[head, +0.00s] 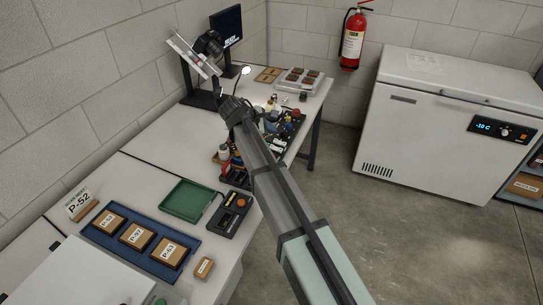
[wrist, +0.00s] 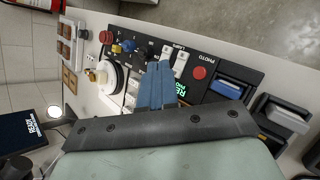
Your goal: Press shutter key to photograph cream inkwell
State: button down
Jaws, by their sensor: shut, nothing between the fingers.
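The dark control panel (wrist: 210,55) lies across the wrist view, with a round red button (wrist: 199,72) beside the word PHOTO. My gripper (wrist: 158,68) has its blue fingers closed together and empty. They are over the panel, near the white lamp switches (wrist: 180,64) and to the left of the red button, apart from it in the picture. A small cream and gold thing (wrist: 92,75) stands by a round white disc (wrist: 111,80); I cannot tell whether it is the inkwell. In the head view my arm covers much of the panel.
A lit green display (wrist: 186,91) sits by the fingers, partly hidden. A blue block (wrist: 228,89) is right of the red button. In the head view, a monitor (head: 227,27) stands at the back, a green tray (head: 186,207) and a blue tray (head: 107,246) nearer.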

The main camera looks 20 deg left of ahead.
jog(key=shift+f, duration=4.4)
jog(key=shift+f, duration=0.2)
jog(key=shift+f, duration=0.25)
jog(key=shift+f, duration=0.45)
jog(key=shift+r, duration=0.9)
jog(key=shift+r, duration=0.1)
jog(key=shift+r, duration=2.4)
